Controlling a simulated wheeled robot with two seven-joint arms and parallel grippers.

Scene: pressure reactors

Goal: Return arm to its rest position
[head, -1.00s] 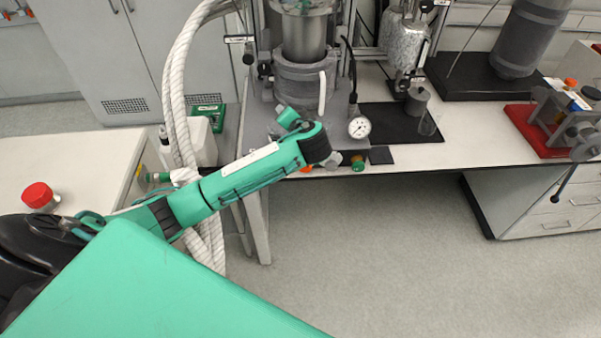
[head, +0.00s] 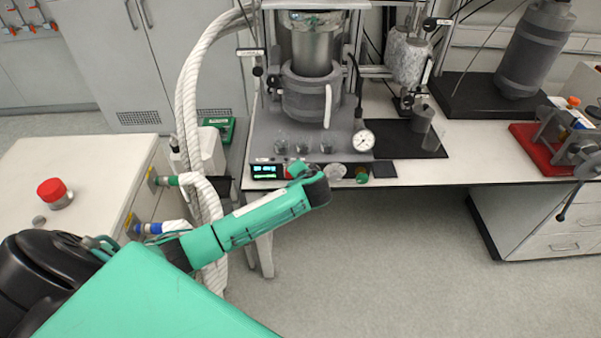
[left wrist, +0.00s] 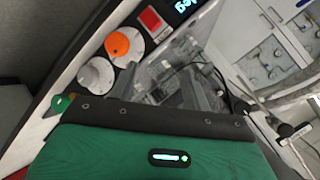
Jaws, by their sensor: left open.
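My left arm (head: 250,220) comes in from the left in the head view. Its far end, with a black joint (head: 316,188), is just in front of the bench edge below the reactor's control panel. The fingers cannot be made out there. In the left wrist view my left gripper (left wrist: 172,78) is open, with nothing seen between its grey fingers. Beyond it is the panel, with an orange knob (left wrist: 117,45), a pale knob (left wrist: 95,75) and a red switch (left wrist: 152,20). My right gripper is not in view.
The stirred reactor (head: 310,90) stands on the bench behind the arm, with a pressure gauge (head: 363,140) beside it. A white braided hose (head: 187,100) hangs to its left. Open floor (head: 390,265) lies in front.

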